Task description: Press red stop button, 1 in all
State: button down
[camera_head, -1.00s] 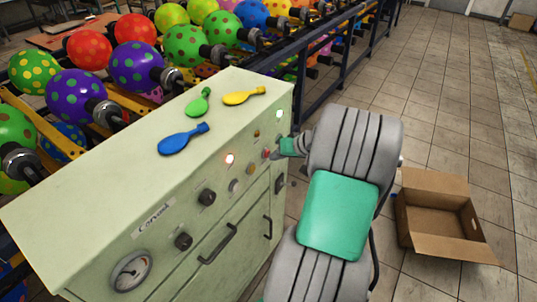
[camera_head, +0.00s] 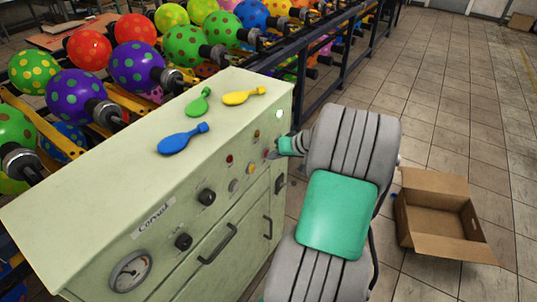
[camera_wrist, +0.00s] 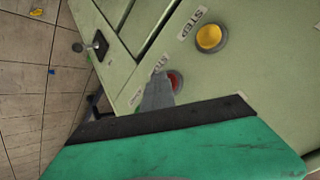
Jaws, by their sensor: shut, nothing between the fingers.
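The red stop button (camera_wrist: 176,79) is on the front panel of the pale green control cabinet (camera_head: 60,215). A partly covered label beginning "STO" is beside it in the wrist view. My gripper (camera_wrist: 160,82) is shut and empty, its grey fingertips overlapping the button and hiding part of it. In the head view my gripper (camera_head: 272,153) is at the right end of the panel, at the button row. The fingertips look to be at the button, but I cannot tell whether it is pressed in. The red lamp (camera_head: 230,159) on the panel is dark.
A yellow button (camera_wrist: 209,37) labelled "STEP" is beside the stop button. Blue (camera_head: 180,140), green (camera_head: 198,104) and yellow (camera_head: 243,96) flat balloons lie on top. An open cardboard box (camera_head: 438,215) is on the floor at right.

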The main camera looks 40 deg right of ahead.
jog(key=shift+s+d, duration=0.25)
jog(key=shift+s, duration=0.55)
jog(key=shift+s+d, duration=0.3)
jog(key=shift+s, duration=0.5)
jog(key=shift+s+d, duration=0.25)
jog(key=shift+s, duration=0.55)
jog(key=shift+s+d, duration=0.3)
jog(key=shift+s, duration=0.5)
